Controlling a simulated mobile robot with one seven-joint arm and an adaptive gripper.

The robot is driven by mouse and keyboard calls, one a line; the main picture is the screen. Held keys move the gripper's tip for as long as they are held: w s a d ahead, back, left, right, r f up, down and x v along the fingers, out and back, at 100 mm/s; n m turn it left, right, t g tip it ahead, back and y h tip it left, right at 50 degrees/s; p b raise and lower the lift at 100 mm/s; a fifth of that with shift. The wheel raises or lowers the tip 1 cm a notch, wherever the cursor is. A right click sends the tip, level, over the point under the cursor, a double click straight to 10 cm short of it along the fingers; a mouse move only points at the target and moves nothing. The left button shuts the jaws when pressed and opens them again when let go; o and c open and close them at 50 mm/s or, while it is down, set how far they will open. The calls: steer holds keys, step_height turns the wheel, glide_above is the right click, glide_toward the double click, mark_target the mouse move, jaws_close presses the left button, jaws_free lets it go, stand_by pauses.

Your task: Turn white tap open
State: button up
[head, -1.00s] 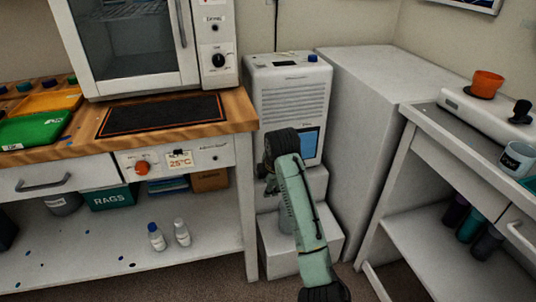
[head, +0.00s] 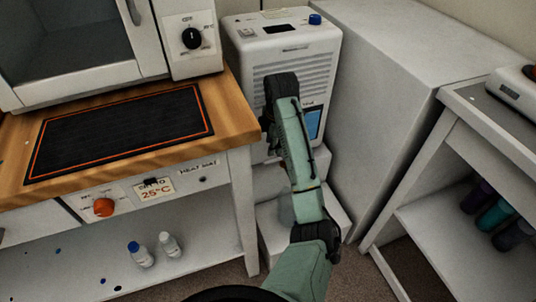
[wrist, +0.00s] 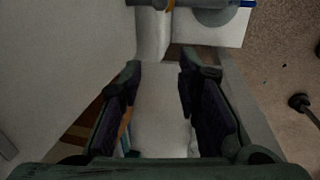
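My gripper (wrist: 159,82) is open in the wrist view, with its two dark fingers apart and a plain pale surface showing between them. In the head view my arm reaches up in front of a white cabinet-like machine (head: 282,50) with a vented front, a small blue screen and a blue knob (head: 315,19) on top. My gripper is mostly hidden behind my own wrist there. I cannot make out a white tap in either view; my arm covers part of the machine's lower front.
A wooden-topped bench (head: 232,120) with a black mat (head: 120,132) and an oven (head: 75,45) stands left. A tall white block (head: 385,100) stands right of the machine. Another bench (head: 490,120) is at far right. Two small bottles (head: 140,254) (head: 170,245) sit on the lower shelf.

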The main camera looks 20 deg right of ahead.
mark_target(270, 161)
steer(key=f, duration=0.3)
steer(key=w+f+b, duration=0.1)
steer(key=f, duration=0.2)
steer(key=f+b, duration=0.1)
steer(key=f, duration=0.2)
steer(key=shift+w+f, duration=0.15)
steer(key=shift+w, duration=0.25)
jaws_close()
